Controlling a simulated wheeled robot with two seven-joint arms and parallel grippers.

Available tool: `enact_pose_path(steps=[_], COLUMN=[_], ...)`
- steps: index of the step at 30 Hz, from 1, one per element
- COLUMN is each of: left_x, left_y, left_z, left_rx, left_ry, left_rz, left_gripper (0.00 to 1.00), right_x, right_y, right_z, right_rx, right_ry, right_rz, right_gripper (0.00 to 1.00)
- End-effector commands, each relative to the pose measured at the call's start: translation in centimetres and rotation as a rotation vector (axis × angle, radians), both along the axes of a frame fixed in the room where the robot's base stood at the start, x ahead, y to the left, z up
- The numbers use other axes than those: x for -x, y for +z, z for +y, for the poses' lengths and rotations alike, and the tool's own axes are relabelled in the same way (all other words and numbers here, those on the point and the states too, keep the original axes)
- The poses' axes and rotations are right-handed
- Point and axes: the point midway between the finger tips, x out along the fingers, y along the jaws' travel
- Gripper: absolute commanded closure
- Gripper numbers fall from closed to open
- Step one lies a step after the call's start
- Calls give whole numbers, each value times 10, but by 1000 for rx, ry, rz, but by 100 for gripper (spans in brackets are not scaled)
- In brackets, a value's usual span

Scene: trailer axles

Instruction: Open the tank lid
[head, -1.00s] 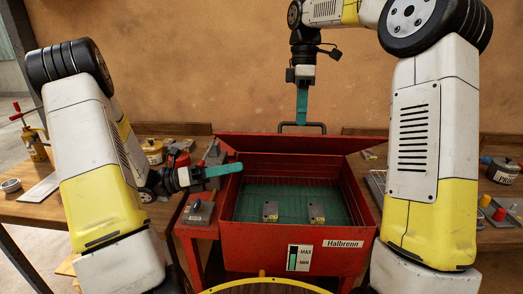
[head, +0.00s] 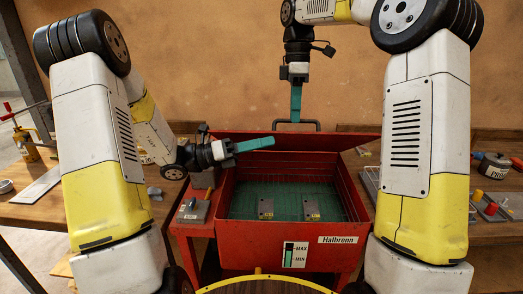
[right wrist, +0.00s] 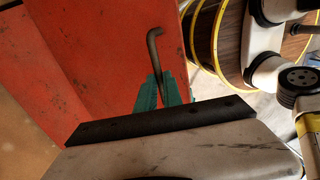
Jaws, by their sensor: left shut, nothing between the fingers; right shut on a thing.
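The red tank (head: 247,252), labelled Halbrenn with a MAX/MIN gauge, stands open-topped at the centre. Its red lid (head: 330,142) is raised at the back, seen nearly edge-on; it also shows in the right wrist view (right wrist: 100,60). My right gripper (head: 296,117) is shut on the dark lid handle (head: 316,126) at the lid's top edge. In the right wrist view its green fingers (right wrist: 163,92) are around the handle bar (right wrist: 153,45). My left gripper (head: 270,142) is shut and empty, its fingers pointing right in front of the lid's left part.
Inside the tank are a wire basket (head: 347,190), green liquid and two small grey parts (head: 265,208) (head: 312,210). A grey switch box (head: 193,211) sits at the tank's left. Workbenches with tools and cans (head: 495,167) flank it on both sides.

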Motion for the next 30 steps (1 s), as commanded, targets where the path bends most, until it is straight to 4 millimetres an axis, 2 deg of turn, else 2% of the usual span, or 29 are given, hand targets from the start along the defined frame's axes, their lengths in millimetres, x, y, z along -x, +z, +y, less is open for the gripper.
enact_pose_path(steps=[1,8,15,22,23,25,30], left_x=[0,0,-14,-15,-15,-15,-15], left_y=[0,1,21,22,22,22,21], left_z=[0,0,0,0,0,0,0], left_rx=[0,0,1,4,3,3,3], left_ry=[0,0,2,4,4,4,4], left_rz=[0,-1,-4,-5,-5,-5,-4], left_gripper=[100,100,100,100,100,100,100], right_x=[-7,-7,-6,-4,-3,-3,-2], right_y=[-5,-5,-5,-5,-5,-5,-3], right_z=[-4,-4,-4,-2,-2,-1,0], right_rx=[4,4,4,4,4,3,1], right_ry=[-8,-8,-7,-4,-4,-4,-1], right_rz=[-12,-12,-10,-4,-3,-3,-4], right_gripper=[100,100,100,100,83,70,67])
